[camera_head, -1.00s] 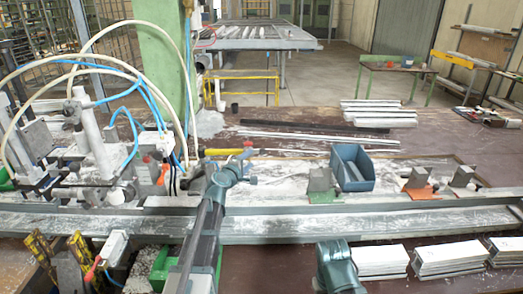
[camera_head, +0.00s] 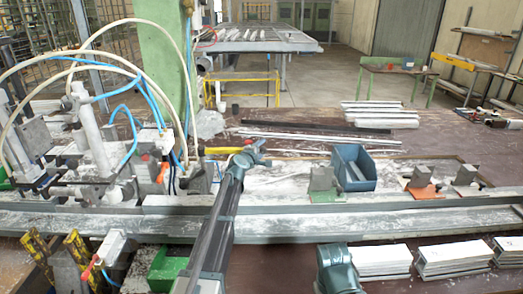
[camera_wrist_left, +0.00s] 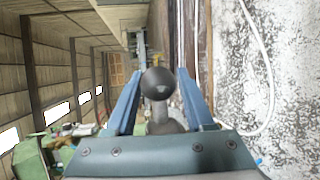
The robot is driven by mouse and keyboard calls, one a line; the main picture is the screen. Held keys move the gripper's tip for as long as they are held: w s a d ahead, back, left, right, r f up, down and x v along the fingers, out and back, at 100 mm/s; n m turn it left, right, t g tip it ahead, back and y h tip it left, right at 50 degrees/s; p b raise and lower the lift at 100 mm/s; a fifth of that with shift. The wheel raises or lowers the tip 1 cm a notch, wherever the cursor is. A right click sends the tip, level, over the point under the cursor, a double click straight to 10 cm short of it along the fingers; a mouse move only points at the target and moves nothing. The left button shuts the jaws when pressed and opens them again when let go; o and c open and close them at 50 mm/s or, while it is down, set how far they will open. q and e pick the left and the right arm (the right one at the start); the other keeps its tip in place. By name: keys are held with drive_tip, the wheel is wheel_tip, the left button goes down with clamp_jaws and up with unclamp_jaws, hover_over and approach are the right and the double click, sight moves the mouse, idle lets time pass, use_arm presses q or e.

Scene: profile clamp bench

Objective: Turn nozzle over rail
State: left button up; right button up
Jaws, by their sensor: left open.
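The long grey metal rail (camera_head: 380,222) runs across the bench, dusted with white powder. My left arm reaches up across it from the bottom. My left gripper (camera_head: 250,156) is beyond the rail, close to a yellow bar (camera_head: 222,150). In the left wrist view, the two blue fingers of my left gripper (camera_wrist_left: 159,98) stand apart. A dark round knob (camera_wrist_left: 158,82) on a grey stem shows between them; I cannot tell whether it is the nozzle or whether a finger touches it. I cannot pick out a nozzle for sure in the head view.
Clamps with blue and white hoses (camera_head: 95,140) crowd the left of the bench. A blue bin (camera_head: 354,168) and metal blocks on coloured plates (camera_head: 422,182) stand behind the rail. Stacked white profiles (camera_head: 382,260) lie in front. A green box (camera_head: 166,268) is beside my arm.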

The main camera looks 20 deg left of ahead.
use_arm(q)
clamp_jaws()
drive_tip(key=shift+d, duration=0.15)
idle(1.2)
